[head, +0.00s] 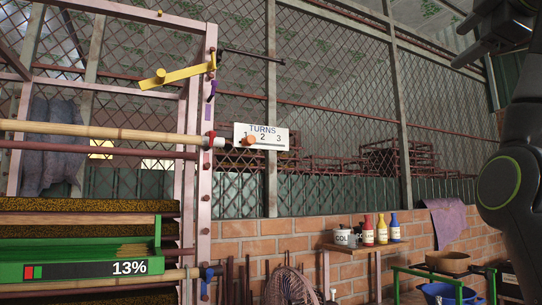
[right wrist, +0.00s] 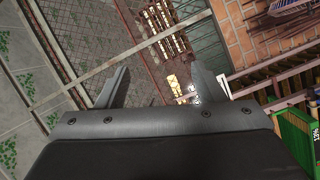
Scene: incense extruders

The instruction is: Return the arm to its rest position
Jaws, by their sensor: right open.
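My right gripper (head: 492,32) is at the top right corner of the head view, with its arm along the right edge. Its two fingers show apart in the right wrist view (right wrist: 160,90), with nothing between them. The gripper is high and well away from the pink frame (head: 206,120) at the left. My left gripper is not in the head view.
The frame carries a yellow crank (head: 180,75), a TURNS sign (head: 262,136) and a green box (head: 75,262) reading 13%. Chain-link fencing and brick wall lie behind.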

